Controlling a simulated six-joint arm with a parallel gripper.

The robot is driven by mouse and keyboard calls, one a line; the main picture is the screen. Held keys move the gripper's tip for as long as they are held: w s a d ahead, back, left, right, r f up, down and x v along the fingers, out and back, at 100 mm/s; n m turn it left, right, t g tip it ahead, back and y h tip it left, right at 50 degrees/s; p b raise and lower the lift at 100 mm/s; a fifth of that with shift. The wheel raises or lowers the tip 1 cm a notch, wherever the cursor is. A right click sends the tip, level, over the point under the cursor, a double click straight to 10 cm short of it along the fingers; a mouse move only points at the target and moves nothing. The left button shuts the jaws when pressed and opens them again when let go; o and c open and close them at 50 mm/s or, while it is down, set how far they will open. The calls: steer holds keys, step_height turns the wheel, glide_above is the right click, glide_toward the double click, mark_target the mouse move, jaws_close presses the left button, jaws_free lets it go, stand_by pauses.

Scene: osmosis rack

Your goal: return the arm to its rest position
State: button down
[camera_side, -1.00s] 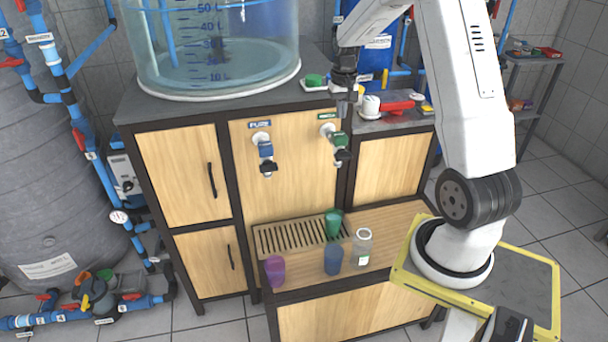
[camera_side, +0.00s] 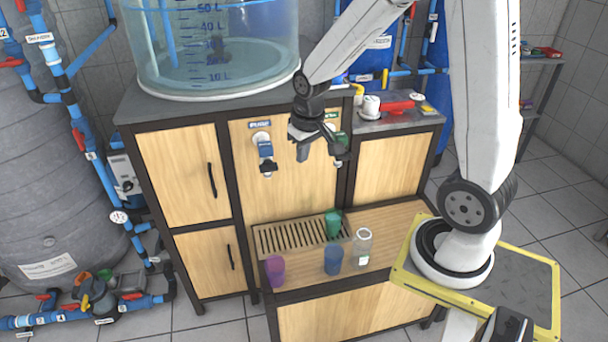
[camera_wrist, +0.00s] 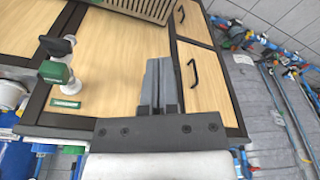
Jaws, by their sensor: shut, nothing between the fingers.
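My gripper (camera_side: 303,157) is shut and empty. It hangs in front of the cabinet's upper wooden panel, between the blue tap (camera_side: 265,150) and the green tap, apart from the cups below. In the wrist view, the closed fingers (camera_wrist: 159,65) point toward the wooden front with nothing between them. The green tap (camera_wrist: 57,72) shows there at the left with its dark handle. In the side view my gripper partly hides this tap. My arm reaches over from its base at the right, with its elbow high.
A green cup (camera_side: 333,224) stands by the slatted drain grate (camera_side: 285,238). A large water tank (camera_side: 215,60) sits on the cabinet top.

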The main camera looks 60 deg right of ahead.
steer(key=s+a+f+n+t, duration=0.1)
steer(key=s+a+n, duration=0.2)
steer(key=s+a, duration=0.3)
steer(key=a, duration=0.3)
steer(key=shift+s+a+f, duration=0.2)
steer(key=shift+s+a, duration=0.05)
steer(key=shift+a, duration=0.05)
stand_by(0.5)
